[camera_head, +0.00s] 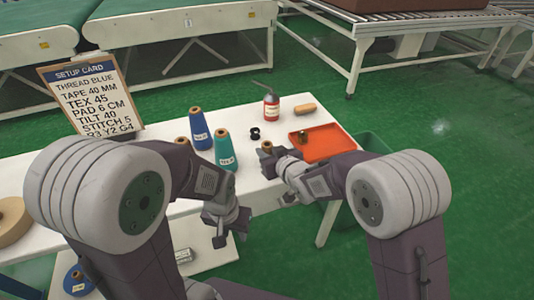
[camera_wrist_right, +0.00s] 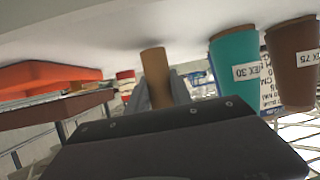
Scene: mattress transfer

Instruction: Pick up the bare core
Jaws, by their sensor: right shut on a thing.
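The bare core (camera_head: 267,146) is a tan tube standing on the white table, just left of the orange tray. My right gripper (camera_head: 274,160) is at it, and its fingers hide the lower part in the head view. In the right wrist view the core (camera_wrist_right: 155,76) stands between the two fingers, which are shut on it. That view is upside down, and the core's end appears to meet the table. My left gripper (camera_head: 232,228) is low over the table's front edge, empty, with its fingers apart.
A teal cone (camera_head: 225,151) and a blue cone (camera_head: 200,131) stand to the left. A brown cone (camera_wrist_right: 294,65) shows in the wrist view. The orange tray (camera_head: 335,146) lies right. A red bottle (camera_head: 271,106), black bobbin (camera_head: 255,134) and tan piece (camera_head: 305,109) are behind.

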